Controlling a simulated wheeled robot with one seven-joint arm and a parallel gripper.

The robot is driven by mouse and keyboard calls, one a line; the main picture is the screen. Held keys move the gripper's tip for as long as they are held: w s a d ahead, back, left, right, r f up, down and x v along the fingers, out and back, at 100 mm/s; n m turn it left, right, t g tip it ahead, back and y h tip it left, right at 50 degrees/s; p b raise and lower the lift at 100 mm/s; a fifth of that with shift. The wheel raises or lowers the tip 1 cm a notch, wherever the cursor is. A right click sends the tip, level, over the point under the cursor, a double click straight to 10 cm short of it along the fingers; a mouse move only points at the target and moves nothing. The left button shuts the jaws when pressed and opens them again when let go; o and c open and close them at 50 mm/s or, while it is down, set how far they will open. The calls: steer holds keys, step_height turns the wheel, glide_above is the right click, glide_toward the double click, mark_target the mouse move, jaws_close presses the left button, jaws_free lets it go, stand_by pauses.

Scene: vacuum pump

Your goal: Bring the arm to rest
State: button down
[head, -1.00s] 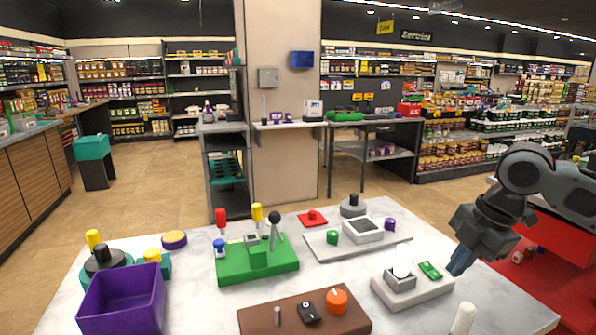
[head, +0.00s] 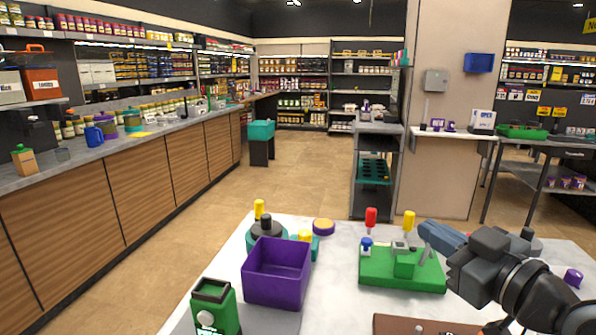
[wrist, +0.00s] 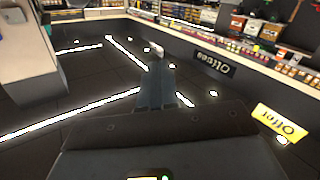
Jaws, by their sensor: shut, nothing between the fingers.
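My arm reaches in from the lower right of the head view. My gripper (head: 424,229) is shut and empty, its blue-grey fingers pointing left. In the picture it overlaps the back of the green base (head: 402,271) with red, yellow and blue knobs; I see no contact. The wrist view shows the closed fingers (wrist: 157,82) against a dark ceiling with light strips and hanging signs, with nothing between them.
The white table (head: 345,290) carries a purple bin (head: 277,272), a green box (head: 215,305) and a brown board (head: 420,326). A wood-fronted counter (head: 125,195) lines the left. Open floor (head: 280,185) lies between counter and pillar (head: 438,130).

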steer(key=s+a+f+m+h, duration=0.35)
steer(key=s+f+m, duration=0.3)
steer(key=s, duration=0.35)
steer(key=s+a+f+m+h, duration=0.2)
steer(key=s+f+m+h, duration=0.25)
steer(key=s+f, duration=0.45)
steer(key=s+d+n, duration=0.2)
steer(key=s, duration=0.9)
steer(key=s+d+n+g+y, duration=0.1)
steer(key=s+d, duration=0.2)
steer(key=s, duration=0.8)
steer(key=shift+s+d+f+n+g, duration=0.25)
steer(key=shift+s+d+n+g, duration=0.05)
steer(key=shift+s+n, duration=0.1)
